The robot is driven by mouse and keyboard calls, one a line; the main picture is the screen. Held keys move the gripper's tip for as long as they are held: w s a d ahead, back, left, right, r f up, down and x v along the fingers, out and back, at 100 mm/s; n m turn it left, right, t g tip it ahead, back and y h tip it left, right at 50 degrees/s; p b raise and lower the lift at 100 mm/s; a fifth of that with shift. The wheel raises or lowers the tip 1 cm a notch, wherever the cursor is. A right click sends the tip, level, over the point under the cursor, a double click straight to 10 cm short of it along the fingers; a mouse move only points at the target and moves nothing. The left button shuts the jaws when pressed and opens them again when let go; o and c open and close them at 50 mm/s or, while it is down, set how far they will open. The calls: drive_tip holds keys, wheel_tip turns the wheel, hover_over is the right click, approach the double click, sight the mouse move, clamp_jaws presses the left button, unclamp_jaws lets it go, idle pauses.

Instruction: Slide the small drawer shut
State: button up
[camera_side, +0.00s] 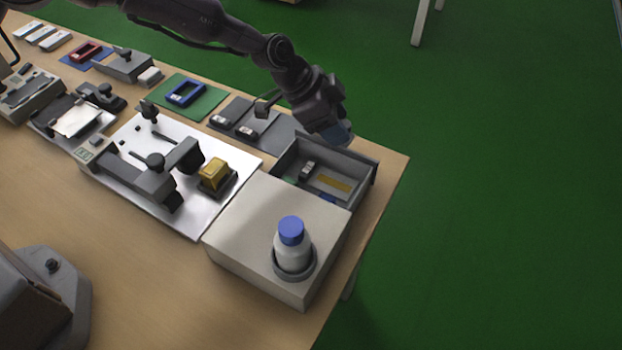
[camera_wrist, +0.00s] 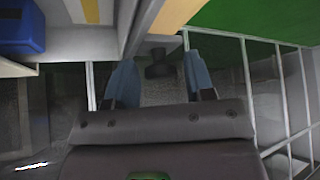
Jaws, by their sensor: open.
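The small drawer (camera_side: 362,172) stands pulled out from the far side of a pale box-shaped cabinet (camera_side: 235,205). Its open tray shows small items inside, among them a yellow strip (camera_side: 333,184). My gripper (camera_side: 338,134) is at the drawer's far end, close to the outer wall; the side view does not show whether they touch. In the wrist view, my blue fingertips (camera_wrist: 160,82) are apart. A small dark piece (camera_wrist: 160,66) shows between them; I cannot tell whether it is the drawer's handle. The drawer's wall (camera_wrist: 133,22) shows just ahead of the fingers.
A white bottle with a blue cap (camera_side: 291,232) stands in a round holder on the cabinet. A metal plate with a clamp fixture and yellow block (camera_side: 214,173) lies left of it. Trays and devices line the table's back.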

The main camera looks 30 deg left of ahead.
drive_tip(key=shift+r, duration=2.3)
drive_tip(key=shift+d+r, duration=0.1)
drive_tip(key=shift+r, duration=0.25)
wheel_tip(320, 180, up, 2)
drive_tip(key=shift+w+d+r+g+y, duration=0.1)
drive_tip(key=shift+g+y, duration=0.4)
drive_tip(key=shift+y, duration=0.3)
drive_tip(key=shift+f, duration=3.65)
drive_tip(key=shift+c, duration=0.2)
